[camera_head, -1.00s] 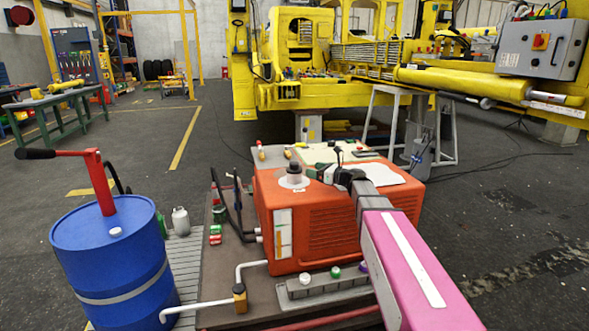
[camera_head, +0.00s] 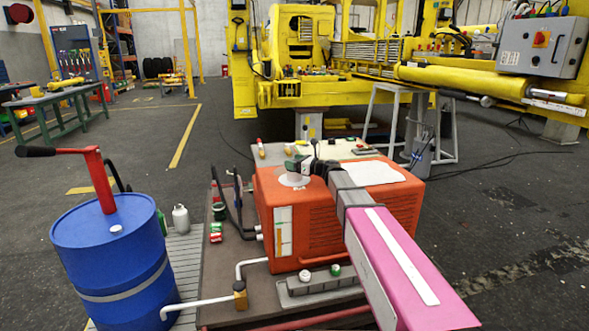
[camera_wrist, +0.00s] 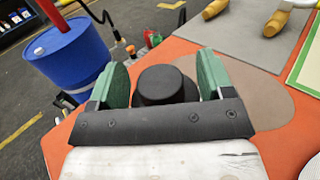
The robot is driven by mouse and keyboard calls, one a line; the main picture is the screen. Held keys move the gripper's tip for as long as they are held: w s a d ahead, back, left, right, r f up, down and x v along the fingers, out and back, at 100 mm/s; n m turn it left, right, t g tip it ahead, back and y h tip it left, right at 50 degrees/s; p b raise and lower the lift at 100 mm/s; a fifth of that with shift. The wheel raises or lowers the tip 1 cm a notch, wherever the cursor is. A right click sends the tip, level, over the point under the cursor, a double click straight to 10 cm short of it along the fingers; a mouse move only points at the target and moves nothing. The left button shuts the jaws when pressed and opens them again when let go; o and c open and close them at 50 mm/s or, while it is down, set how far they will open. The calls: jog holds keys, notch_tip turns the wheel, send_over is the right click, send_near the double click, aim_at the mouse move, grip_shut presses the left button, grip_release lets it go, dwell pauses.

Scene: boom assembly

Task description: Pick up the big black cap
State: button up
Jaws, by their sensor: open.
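The big black cap (camera_wrist: 164,85) stands upright on the orange machine (camera_head: 318,228), seen in the wrist view between the two green fingers of my gripper (camera_wrist: 162,80). A gap shows on each side of the cap, and the fingers are open. In the head view my gripper (camera_head: 296,164) is over the light round patch on top of the machine, and it hides the cap there.
A blue drum (camera_head: 112,255) with a red-handled pump stands at the left. A white sheet (camera_head: 372,173) lies on the machine top. Small caps sit on a grey rack (camera_head: 318,287) in front. Yellow machinery (camera_head: 290,60) stands behind.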

jog(key=c, duration=1.1)
jog(key=shift+r, duration=0.1)
